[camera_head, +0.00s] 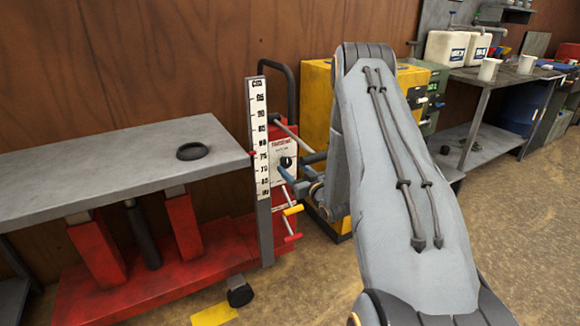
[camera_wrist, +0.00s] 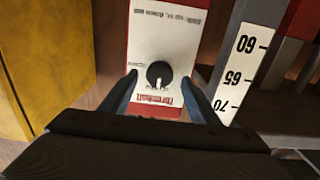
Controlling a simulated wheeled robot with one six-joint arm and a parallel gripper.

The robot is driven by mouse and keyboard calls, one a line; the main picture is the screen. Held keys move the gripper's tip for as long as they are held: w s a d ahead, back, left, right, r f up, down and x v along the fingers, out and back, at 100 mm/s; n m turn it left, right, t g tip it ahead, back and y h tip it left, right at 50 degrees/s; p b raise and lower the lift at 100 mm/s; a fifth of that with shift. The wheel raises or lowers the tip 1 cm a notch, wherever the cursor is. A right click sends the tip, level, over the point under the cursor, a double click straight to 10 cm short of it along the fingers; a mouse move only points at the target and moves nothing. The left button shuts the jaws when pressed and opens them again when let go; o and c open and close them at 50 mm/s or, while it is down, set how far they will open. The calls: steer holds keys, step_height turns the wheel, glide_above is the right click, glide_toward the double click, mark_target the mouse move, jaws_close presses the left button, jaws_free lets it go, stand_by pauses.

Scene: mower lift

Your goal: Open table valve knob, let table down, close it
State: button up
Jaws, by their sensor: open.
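The lift table has a grey top (camera_head: 110,165) on red legs and a red base (camera_head: 150,296). A white scale (camera_head: 259,130) stands at its right end, with the tabletop edge level with roughly the 75 mark; the scale also shows in the wrist view (camera_wrist: 241,65). The black round valve knob (camera_head: 286,162) is on a white panel on a red housing. In the wrist view the knob (camera_wrist: 159,75) has a pale pointer line toward the bottom of the picture. My gripper (camera_head: 292,169) is open in front of the panel. Its fingers (camera_wrist: 160,84) flank the knob, apart from it.
A yellow cabinet (camera_head: 316,100) stands right behind the housing. A handle with a yellow grip (camera_head: 292,210) is below my gripper. A workbench (camera_head: 500,77) with white canisters is at the far right. The floor at the right is open.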

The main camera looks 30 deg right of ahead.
mark_target(287, 164)
steer(key=shift+w, duration=1.5)
steer(key=shift+c, duration=0.3)
